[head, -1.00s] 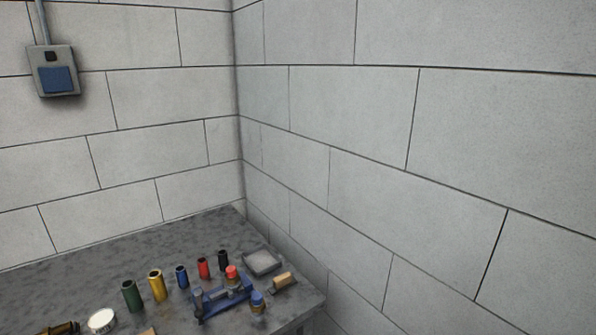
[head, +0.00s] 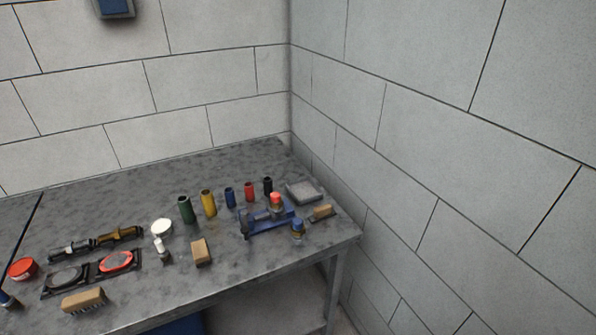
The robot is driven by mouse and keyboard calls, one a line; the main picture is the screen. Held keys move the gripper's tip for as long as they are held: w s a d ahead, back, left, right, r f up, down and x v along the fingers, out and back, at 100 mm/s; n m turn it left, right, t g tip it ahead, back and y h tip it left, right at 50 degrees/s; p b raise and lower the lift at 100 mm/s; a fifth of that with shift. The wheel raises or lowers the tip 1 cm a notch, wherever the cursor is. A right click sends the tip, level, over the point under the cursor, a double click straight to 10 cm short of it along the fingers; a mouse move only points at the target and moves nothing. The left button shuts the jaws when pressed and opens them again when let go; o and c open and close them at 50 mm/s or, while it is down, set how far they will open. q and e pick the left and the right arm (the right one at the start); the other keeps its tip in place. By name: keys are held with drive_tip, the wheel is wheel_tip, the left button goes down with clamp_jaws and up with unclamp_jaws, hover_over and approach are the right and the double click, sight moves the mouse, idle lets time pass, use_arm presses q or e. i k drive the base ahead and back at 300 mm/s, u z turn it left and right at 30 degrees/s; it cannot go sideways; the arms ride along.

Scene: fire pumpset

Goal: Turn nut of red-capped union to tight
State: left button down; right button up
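The red-capped union (head: 275,201) stands at the blue vise-like fixture (head: 258,222) near the right end of the grey workbench. Its red cap is on top; its nut is too small to make out clearly. A blue-capped piece (head: 297,228) stands just in front of the fixture, to the right. Neither of my grippers shows in the head view.
On the grey bench (head: 130,200) stand green (head: 185,209), yellow (head: 208,203), blue, red and black cylinders behind the fixture. A grey tray (head: 303,192) and brushes (head: 201,252) lie nearby. Tools and a red tin (head: 22,268) are at left. Block walls close the corner.

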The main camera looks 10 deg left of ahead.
sight(278, 206)
drive_tip(key=z, duration=1.85)
drive_tip(key=k, duration=1.1)
drive_tip(key=u, duration=1.35)
drive_tip(key=i, duration=0.5)
drive_tip(key=u, duration=0.05)
